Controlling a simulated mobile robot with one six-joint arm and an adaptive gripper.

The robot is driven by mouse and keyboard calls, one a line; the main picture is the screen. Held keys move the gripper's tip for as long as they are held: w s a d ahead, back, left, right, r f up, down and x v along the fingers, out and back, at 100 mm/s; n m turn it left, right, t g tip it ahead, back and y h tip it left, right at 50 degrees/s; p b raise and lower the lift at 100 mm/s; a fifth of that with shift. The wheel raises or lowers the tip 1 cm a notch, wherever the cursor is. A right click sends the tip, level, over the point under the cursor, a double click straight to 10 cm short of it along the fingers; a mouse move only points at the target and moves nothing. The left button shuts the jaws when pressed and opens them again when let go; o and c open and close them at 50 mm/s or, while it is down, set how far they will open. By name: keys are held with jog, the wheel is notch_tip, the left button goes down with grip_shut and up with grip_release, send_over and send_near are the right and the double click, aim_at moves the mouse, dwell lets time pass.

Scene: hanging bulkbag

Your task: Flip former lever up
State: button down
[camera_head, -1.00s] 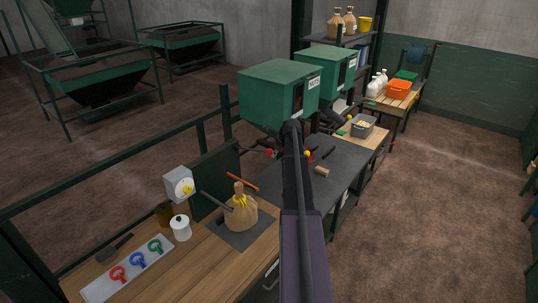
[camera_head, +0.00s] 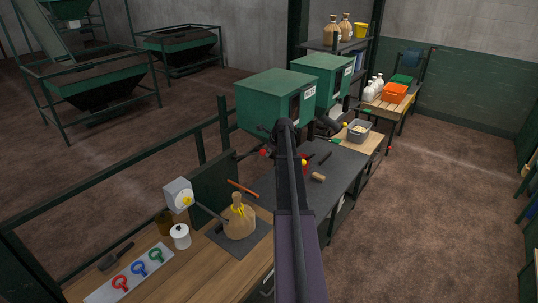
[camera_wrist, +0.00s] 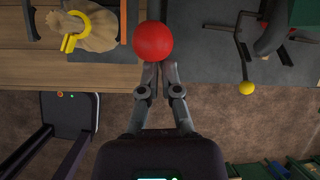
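A red ball knob (camera_wrist: 153,41) sits at the fingertips of my gripper (camera_wrist: 157,68) in the wrist view, with a dark rod behind it. The two fingers come together just below the ball and look shut; the ball is wider than the space between them. I cannot tell whether they touch it. In the head view a red ball (camera_head: 263,152) shows left of my arm below the near green machine (camera_head: 275,100), and another red part (camera_head: 304,161) shows right of it. My arm hides the gripper there, and which one is the former lever is unclear.
A tied bag (camera_head: 239,220) stands on a dark mat on the wooden bench, beside a box with a yellow knob (camera_head: 179,194). A cork-like cylinder (camera_head: 318,177) lies on the grey bench top. A yellow-knobbed lever (camera_wrist: 247,88) is right of my gripper.

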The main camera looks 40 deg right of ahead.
jog(key=shift+w+r, duration=0.1)
jog(key=shift+w, duration=0.2)
jog(key=shift+s, duration=0.1)
jog(key=s+d+f+b, duration=0.1)
jog(key=s+f+b, duration=0.2)
jog(key=s, duration=0.1)
notch_tip(320, 180, up, 10)
jog(key=s+p, duration=0.2)
jog(key=p, duration=0.8)
jog(key=shift+r, duration=0.15)
jog(key=shift+s, duration=0.1)
dwell(0.7)
